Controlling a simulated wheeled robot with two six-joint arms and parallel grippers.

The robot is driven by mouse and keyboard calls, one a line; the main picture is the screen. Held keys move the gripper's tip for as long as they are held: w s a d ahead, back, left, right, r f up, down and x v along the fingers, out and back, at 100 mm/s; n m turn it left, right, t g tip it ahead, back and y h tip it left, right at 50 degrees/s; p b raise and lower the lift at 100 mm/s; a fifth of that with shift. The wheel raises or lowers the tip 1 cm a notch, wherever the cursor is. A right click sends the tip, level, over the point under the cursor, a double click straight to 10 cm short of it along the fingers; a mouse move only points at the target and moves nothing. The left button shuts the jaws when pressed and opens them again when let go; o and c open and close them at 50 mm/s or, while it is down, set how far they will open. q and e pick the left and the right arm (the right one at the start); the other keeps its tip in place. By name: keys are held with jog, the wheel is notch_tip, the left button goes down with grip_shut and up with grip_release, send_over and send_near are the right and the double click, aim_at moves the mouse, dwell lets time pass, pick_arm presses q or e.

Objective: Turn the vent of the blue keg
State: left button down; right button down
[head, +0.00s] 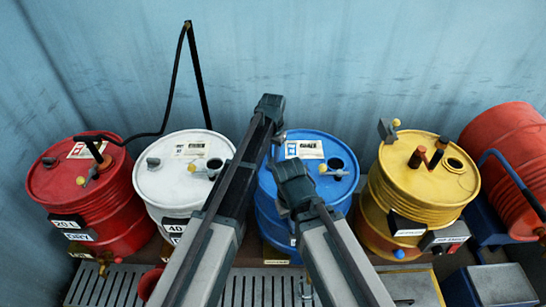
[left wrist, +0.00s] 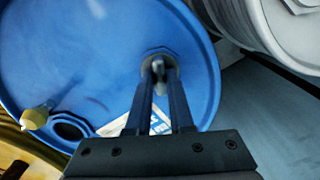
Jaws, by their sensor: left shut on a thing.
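The blue keg (head: 272,214) stands in the middle of the row, with a label, a dark open hole and a small yellow-knobbed tap on its lid. In the left wrist view my left gripper (left wrist: 159,76) has its two fingers closed around the grey vent (left wrist: 158,62), which sits upright in a round collar on the blue lid. In the head view my left gripper (head: 278,137) is at the left side of the lid, and my arm hides most of the vent. My right arm reaches over the near part of the keg; its fingertips do not show.
A white keg (head: 172,190) and a red keg (head: 95,196) stand to the left. A yellow keg (head: 412,190) stands close on the right, with another red drum (head: 505,150) lying beyond it. A grated tray (head: 105,284) runs along the front.

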pick_arm(q)
jog(key=n, duration=0.6)
dwell(0.6)
jog(key=c, duration=0.8)
grip_release()
notch_tip(320, 180, up, 14)
jog(key=p, duration=1.4)
jog(key=shift+f, duration=0.15)
